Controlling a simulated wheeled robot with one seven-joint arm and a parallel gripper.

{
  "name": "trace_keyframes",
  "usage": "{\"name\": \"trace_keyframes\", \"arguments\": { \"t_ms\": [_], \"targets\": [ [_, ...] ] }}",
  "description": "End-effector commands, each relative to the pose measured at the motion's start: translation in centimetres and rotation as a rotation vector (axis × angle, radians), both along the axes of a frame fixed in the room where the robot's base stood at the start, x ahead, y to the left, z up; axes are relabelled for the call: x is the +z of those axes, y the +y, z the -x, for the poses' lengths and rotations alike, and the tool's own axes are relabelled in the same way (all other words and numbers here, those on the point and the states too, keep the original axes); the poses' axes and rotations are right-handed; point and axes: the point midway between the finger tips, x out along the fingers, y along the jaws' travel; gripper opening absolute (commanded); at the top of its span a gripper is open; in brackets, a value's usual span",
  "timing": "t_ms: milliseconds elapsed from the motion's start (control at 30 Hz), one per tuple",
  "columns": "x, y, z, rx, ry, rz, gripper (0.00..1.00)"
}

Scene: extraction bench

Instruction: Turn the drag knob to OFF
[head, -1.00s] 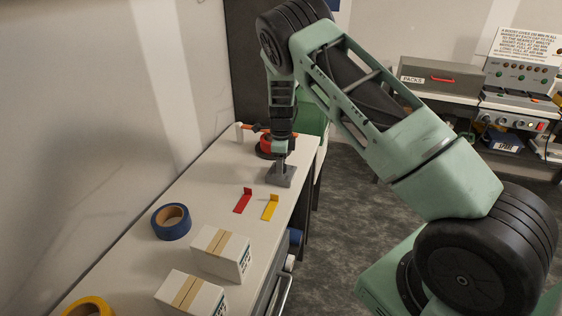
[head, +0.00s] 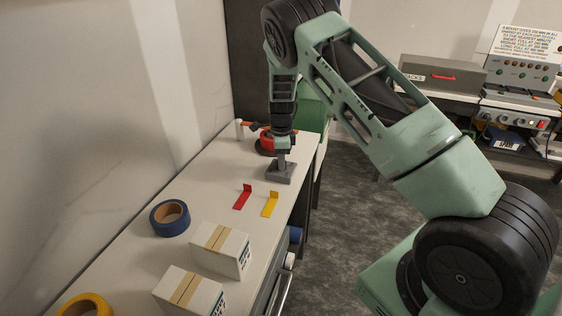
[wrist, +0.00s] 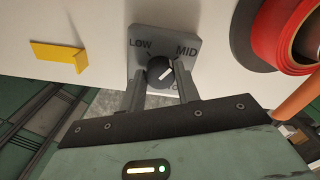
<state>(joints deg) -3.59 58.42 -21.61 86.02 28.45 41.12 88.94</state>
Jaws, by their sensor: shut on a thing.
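The drag knob (wrist: 154,68) is a dark round knob on a grey plate (wrist: 150,38) marked LOW and MID; a third label at the lower right is partly hidden. The white line on the knob slants toward the upper right, roughly on the MID side. No OFF label is visible; the plate's lower left is hidden behind a finger. My gripper (wrist: 159,75) has one finger on each side of the knob and is shut on it. In the head view my gripper (head: 282,156) points down onto the grey knob block (head: 280,175) near the bench's right edge.
Red (head: 243,197) and yellow (head: 270,205) angled tabs lie close in front of the block. A red roll (wrist: 275,35) is close beside it. Blue tape (head: 170,218) and two cartons (head: 221,248) stand nearer on the white bench (head: 130,262).

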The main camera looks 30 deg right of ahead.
Motion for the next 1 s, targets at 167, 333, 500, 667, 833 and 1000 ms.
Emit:
{"name": "trace_keyframes", "arguments": {
  "t_ms": [167, 333, 500, 667, 833, 1000],
  "targets": [
    [-0.17, 0.05, -0.06, 0.159, -0.003, -0.002, 0.09],
    [-0.15, 0.03, -0.04, 0.322, -0.003, -0.001, 0.09],
    [-0.09, 0.07, -0.03, 0.484, -0.004, -0.002, 0.09],
    [-0.09, 0.03, 0.02, 0.636, -0.003, -0.001, 0.09],
    [-0.06, 0.05, 0.04, 0.797, -0.003, -0.001, 0.09],
    [-0.05, 0.06, 0.06, 0.958, -0.003, -0.001, 0.09]
  ]
}}
